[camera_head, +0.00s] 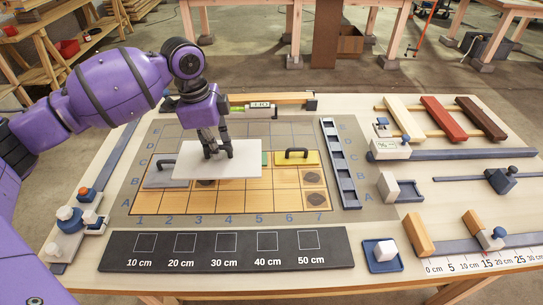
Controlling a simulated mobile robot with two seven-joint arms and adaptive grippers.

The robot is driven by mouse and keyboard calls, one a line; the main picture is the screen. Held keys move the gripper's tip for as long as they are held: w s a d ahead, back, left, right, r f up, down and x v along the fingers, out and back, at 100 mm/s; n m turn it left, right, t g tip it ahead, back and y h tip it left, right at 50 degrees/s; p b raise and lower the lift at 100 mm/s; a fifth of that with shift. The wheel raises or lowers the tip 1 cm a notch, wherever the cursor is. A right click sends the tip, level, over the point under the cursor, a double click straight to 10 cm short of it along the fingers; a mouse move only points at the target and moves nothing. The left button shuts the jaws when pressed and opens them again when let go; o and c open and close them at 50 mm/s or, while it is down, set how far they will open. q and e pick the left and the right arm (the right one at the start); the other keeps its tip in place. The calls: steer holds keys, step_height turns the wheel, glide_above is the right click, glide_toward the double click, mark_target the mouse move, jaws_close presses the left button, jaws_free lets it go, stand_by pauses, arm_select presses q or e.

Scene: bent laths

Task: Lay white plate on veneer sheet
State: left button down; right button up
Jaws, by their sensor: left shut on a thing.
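The white plate (244,168) is a flat pale rectangle over the upper left part of the veneer sheet (245,200). My left gripper (218,154) comes down from above and is shut on the plate near its middle. The veneer sheet is light wood, marked in squares, with several dark round spots; the plate hides part of it. I cannot tell whether the plate touches the sheet or hangs just above it. My right gripper is not in view.
A grey plate with a black handle (160,179) lies left of the white plate. A yellow plate with a black handle (311,159) lies right. A dark slotted rack (341,170) stands right of the sheet. A black marked board (222,263) lies in front.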

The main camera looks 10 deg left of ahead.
mark_target(237, 159)
arm_select(q)
steer(key=d, duration=0.1)
steer(key=d+f, duration=0.1)
steer(key=d, duration=0.3)
steer(key=shift+w+f, duration=0.3)
steer(key=shift+f, duration=0.1)
steer(key=d+f, duration=0.1)
steer(key=f, duration=0.1)
steer(key=d+f, duration=0.2)
steer(key=w+d+f, duration=0.1)
steer(key=f, duration=0.1)
steer(key=shift+d, duration=0.35)
steer(key=f, duration=0.3)
steer(key=shift+d+f, duration=0.25)
steer(key=shift+f, duration=0.1)
steer(key=shift+r, duration=0.1)
steer(key=c, duration=2.3)
jaws_free()
steer(key=o, duration=0.5)
